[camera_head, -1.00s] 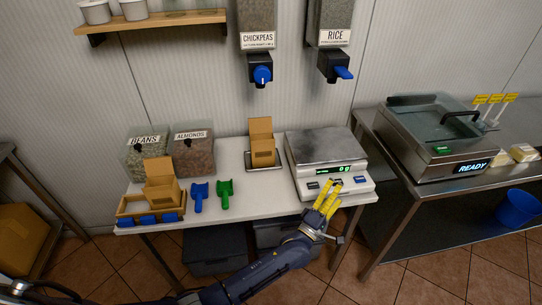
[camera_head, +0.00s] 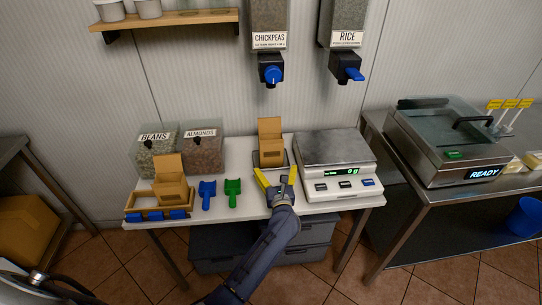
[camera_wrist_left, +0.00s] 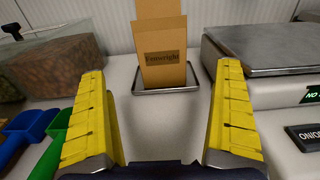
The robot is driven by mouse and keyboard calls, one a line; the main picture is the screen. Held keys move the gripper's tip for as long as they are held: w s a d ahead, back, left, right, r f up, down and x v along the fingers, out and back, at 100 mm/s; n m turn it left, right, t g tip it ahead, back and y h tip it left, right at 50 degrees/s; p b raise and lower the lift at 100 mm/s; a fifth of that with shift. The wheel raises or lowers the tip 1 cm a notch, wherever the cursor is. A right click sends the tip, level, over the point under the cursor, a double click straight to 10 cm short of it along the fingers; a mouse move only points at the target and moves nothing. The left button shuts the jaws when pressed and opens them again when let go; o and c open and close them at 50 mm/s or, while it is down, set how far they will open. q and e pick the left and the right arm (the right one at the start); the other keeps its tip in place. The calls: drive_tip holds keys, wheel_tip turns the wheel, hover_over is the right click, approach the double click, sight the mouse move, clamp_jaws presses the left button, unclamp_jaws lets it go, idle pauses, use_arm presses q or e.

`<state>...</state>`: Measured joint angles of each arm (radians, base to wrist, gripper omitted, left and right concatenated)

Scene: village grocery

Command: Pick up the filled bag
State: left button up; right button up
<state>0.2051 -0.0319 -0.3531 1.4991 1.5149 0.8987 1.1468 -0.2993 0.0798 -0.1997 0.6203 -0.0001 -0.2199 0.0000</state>
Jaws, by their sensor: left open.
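A brown paper bag (camera_head: 270,142) with an open top stands upright on a small metal tray (camera_head: 257,161) below the chickpeas dispenser. In the left wrist view the bag (camera_wrist_left: 162,72) has a dark printed label, and its contents cannot be seen. My left gripper (camera_head: 276,178) is open and empty, with yellow fingers, just in front of the bag. In the left wrist view the bag stands beyond and between the spread fingertips of the left gripper (camera_wrist_left: 163,90), not touching them. Another brown bag (camera_head: 172,184) stands in a wooden holder at the left. My right gripper is not in view.
A blue scoop (camera_head: 207,193) and a green scoop (camera_head: 232,191) lie to the left. Beans (camera_head: 158,155) and almonds (camera_head: 203,153) bins stand behind. The chickpeas dispenser (camera_head: 270,52) hangs above.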

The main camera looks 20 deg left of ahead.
sight(272, 149)
use_arm(q)
drive_tip(key=x, duration=1.4)
drive_tip(key=shift+w+a, duration=0.1)
drive_tip(key=shift+w, duration=0.2)
drive_tip(key=shift+c, duration=0.4)
drive_tip(key=c, duration=1.3)
